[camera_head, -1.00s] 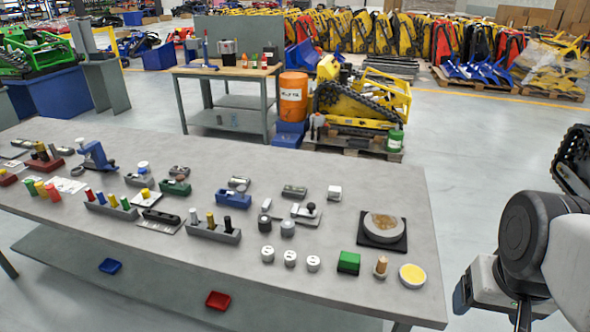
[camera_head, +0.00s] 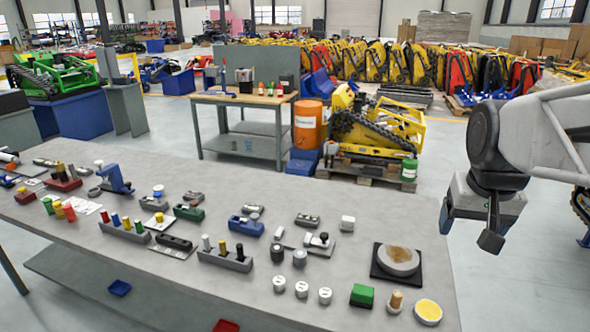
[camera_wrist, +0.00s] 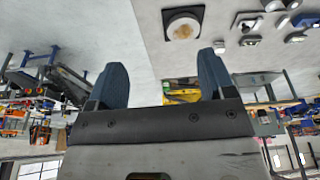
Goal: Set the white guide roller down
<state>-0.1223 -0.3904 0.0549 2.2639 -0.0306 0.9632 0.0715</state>
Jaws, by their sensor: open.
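My gripper (camera_head: 468,228) is raised in the air beyond the right edge of the grey table (camera_head: 395,225). In the wrist view its two blue-grey fingers are spread, with nothing between them (camera_wrist: 160,78). Several white pieces stand on the table: a small white block-like piece (camera_head: 347,222) at the back right, and three short white cylinders, left (camera_head: 279,283), middle (camera_head: 302,289) and right (camera_head: 325,295), in a row near the front. I cannot tell which of these is the white guide roller. None touches the gripper.
A black square plate with a round pale disc (camera_head: 399,257) lies at the table's right end. A green block (camera_head: 361,295), a wooden peg (camera_head: 396,300) and a yellow-topped disc (camera_head: 428,311) sit in front. Block holders with coloured pegs (camera_head: 224,258) fill the left.

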